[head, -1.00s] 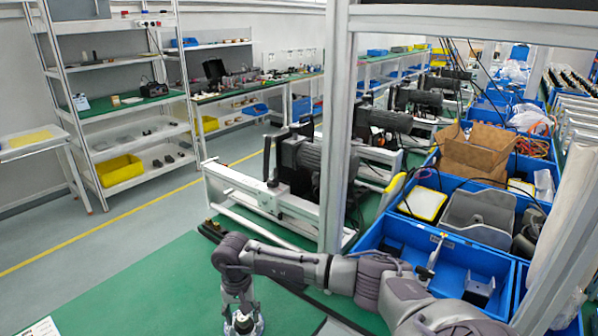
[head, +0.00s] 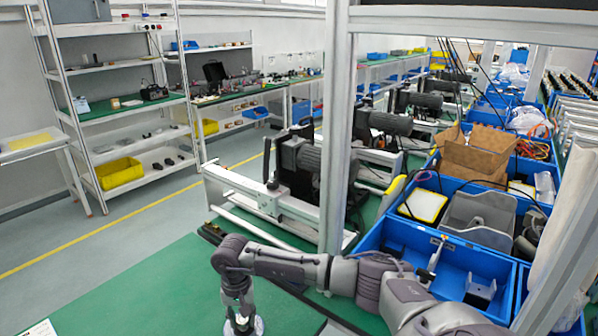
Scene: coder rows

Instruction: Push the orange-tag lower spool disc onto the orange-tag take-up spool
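My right arm comes in from the right across the green bench top, and its wrist points down. My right gripper (head: 240,325) is at the bottom edge of the head view, over the green mat. Its fingers are small and mostly cut off, so I cannot tell whether it is open or shut. A pale round patch shows around its tip; I cannot tell what it is. I cannot make out an orange-tag lower spool disc or an orange-tag take-up spool in this view. My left gripper is not in view.
The green mat (head: 130,295) is bare left of my arm, apart from a white paper (head: 42,328). A metal post (head: 335,150) rises behind my forearm. Blue bins (head: 400,238) stand at right. A white-framed machine (head: 265,200) stands beyond the mat.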

